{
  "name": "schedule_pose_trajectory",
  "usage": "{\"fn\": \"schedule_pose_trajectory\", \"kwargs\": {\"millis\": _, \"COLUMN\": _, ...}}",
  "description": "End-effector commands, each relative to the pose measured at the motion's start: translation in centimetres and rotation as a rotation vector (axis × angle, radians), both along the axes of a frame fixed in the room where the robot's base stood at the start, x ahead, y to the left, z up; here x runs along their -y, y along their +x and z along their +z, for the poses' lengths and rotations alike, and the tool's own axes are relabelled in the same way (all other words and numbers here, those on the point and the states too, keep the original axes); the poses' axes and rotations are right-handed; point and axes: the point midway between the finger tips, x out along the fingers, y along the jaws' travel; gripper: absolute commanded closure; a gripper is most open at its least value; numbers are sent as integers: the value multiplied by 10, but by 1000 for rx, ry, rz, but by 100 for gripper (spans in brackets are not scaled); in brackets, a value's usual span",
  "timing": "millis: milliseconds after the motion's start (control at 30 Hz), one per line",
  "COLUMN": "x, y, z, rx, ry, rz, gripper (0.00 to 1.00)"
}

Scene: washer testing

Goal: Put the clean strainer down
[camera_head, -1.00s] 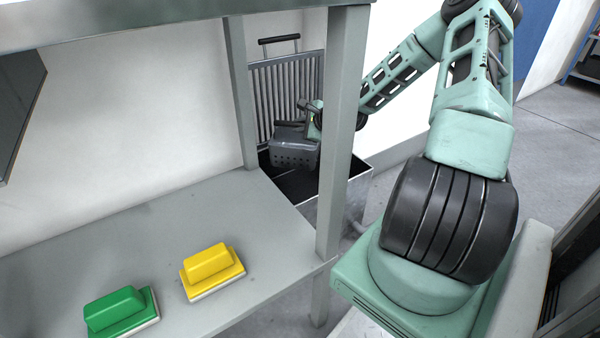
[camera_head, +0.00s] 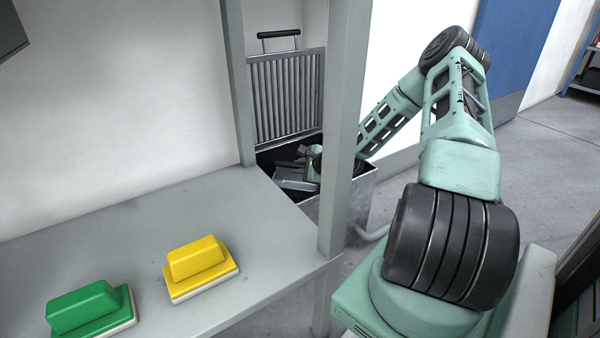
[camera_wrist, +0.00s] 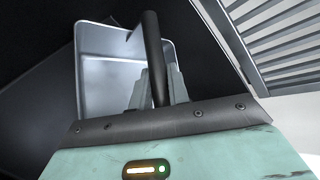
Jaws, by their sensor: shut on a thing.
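The strainer (camera_head: 291,184) is a grey metal basket, partly hidden by my arm and the table edge in the head view. In the wrist view the strainer (camera_wrist: 100,65) shows its open, empty inside and a dark bar handle (camera_wrist: 154,55). My gripper (camera_head: 309,163) is shut on the handle. It holds the strainer low within the opening of a dark-lined metal tub (camera_head: 358,195) behind the table post. Whether the strainer touches the tub's bottom cannot be told.
A ribbed grey panel (camera_head: 288,98) with a black handle stands at the tub's back. A grey table (camera_head: 150,220) with an upright post (camera_head: 344,130) is in front. A yellow brush (camera_head: 200,265) and a green brush (camera_head: 88,310) lie on it.

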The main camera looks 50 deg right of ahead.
Motion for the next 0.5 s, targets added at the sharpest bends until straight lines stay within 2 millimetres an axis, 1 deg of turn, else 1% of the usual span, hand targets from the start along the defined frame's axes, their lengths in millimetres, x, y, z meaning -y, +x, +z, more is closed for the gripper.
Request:
{"fn": "schedule_pose_trajectory", "kwargs": {"millis": 200, "x": 0, "y": 1, "z": 1, "rx": 3, "ry": -2, "rz": 0, "gripper": 100}}
{"fn": "schedule_pose_trajectory", "kwargs": {"millis": 333, "x": 0, "y": 0, "z": -2, "rx": 2, "ry": 0, "rz": 0, "gripper": 100}}
{"fn": "schedule_pose_trajectory", "kwargs": {"millis": 367, "x": 0, "y": 0, "z": -2, "rx": 1, "ry": 0, "rz": 0, "gripper": 74}}
{"fn": "schedule_pose_trajectory", "kwargs": {"millis": 400, "x": 0, "y": 0, "z": -2, "rx": 1, "ry": 0, "rz": 0, "gripper": 63}}
{"fn": "schedule_pose_trajectory", "kwargs": {"millis": 433, "x": 0, "y": 0, "z": -2, "rx": 1, "ry": 0, "rz": 0, "gripper": 61}}
{"fn": "schedule_pose_trajectory", "kwargs": {"millis": 500, "x": 0, "y": 0, "z": -2, "rx": 1, "ry": 0, "rz": 0, "gripper": 61}}
